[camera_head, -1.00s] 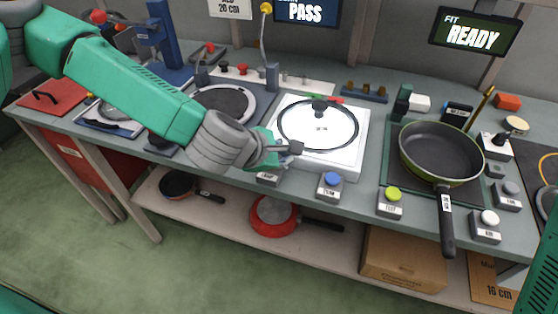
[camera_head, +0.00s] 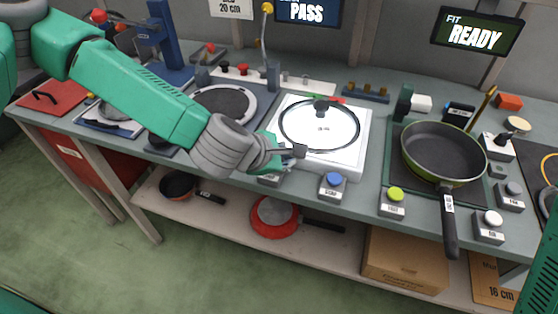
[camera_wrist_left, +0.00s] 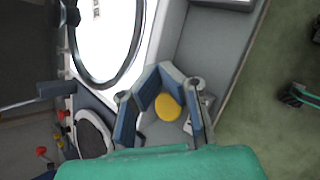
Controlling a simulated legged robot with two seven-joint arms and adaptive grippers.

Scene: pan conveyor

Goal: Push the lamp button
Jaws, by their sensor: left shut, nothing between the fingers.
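My left gripper (camera_head: 292,153) is shut and empty, low over the front edge of the bench, before the white lamp plate (camera_head: 357,150) with its round black ring. In the left wrist view, a round yellow button (camera_wrist_left: 168,107) shows between the links of the gripper (camera_wrist_left: 163,72). In the head view this button is hidden behind the gripper; only part of its grey box (camera_head: 270,181) shows, its label too small to read surely. I cannot tell whether the fingers touch the button. My right gripper is not in view.
To the right along the front edge stand a blue button (camera_head: 333,180), a yellow-green button (camera_head: 396,194) and a white button (camera_head: 492,218). A black pan (camera_head: 443,153) lies on a green mat, its handle over the edge. Screens read PASS and READY.

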